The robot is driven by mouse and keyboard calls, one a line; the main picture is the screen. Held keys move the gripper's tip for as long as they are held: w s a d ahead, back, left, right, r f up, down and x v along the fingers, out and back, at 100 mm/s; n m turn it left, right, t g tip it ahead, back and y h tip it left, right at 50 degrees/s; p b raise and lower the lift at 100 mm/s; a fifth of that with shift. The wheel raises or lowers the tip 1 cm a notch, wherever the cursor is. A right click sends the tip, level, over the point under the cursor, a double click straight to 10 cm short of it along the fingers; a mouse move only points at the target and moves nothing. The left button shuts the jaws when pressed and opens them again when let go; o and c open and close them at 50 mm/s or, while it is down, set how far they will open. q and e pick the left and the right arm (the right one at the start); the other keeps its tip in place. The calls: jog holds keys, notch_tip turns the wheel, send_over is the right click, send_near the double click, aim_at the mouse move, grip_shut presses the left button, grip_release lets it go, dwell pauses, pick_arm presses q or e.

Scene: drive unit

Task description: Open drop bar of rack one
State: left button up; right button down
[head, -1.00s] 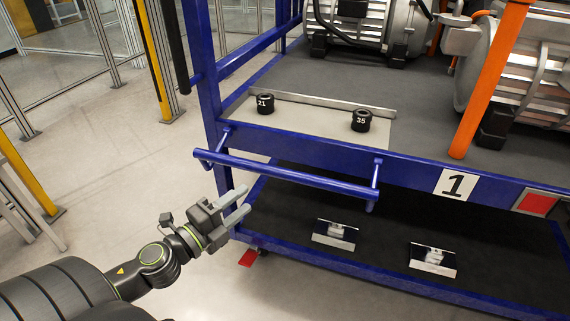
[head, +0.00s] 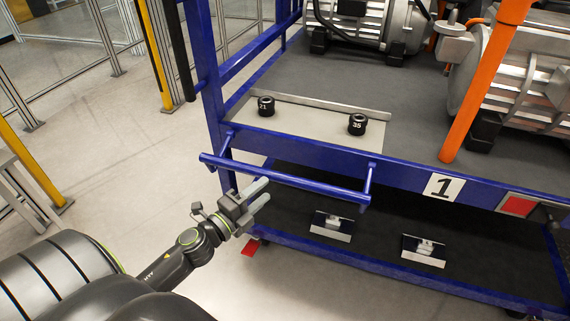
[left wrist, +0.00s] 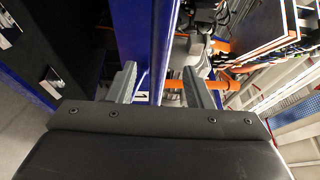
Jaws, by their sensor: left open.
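The drop bar (head: 282,180) is a blue horizontal tube on two short arms, standing out from the front of the blue rack (head: 400,172) marked 1. My left gripper (head: 264,191) is open and empty, just below the left part of the bar in the head view. In the left wrist view, a blue bar (left wrist: 164,50) runs between the two spread fingers of my left gripper (left wrist: 160,84). I cannot tell whether it touches either finger. My right gripper is out of view.
Two black cylinders marked 21 (head: 266,106) and 35 (head: 357,124) stand on the light plate of the upper shelf. Two small metal blocks (head: 331,226) (head: 424,251) lie on the lower shelf. Open floor (head: 110,150) lies left of the rack.

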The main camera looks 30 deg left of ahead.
pick_arm(q)
jog(key=w+d+p, duration=0.1)
jog(key=w+p, duration=0.2)
jog(key=w, duration=0.6)
jog(key=shift+d+r, duration=0.2)
jog(key=shift+d, duration=0.05)
grip_shut()
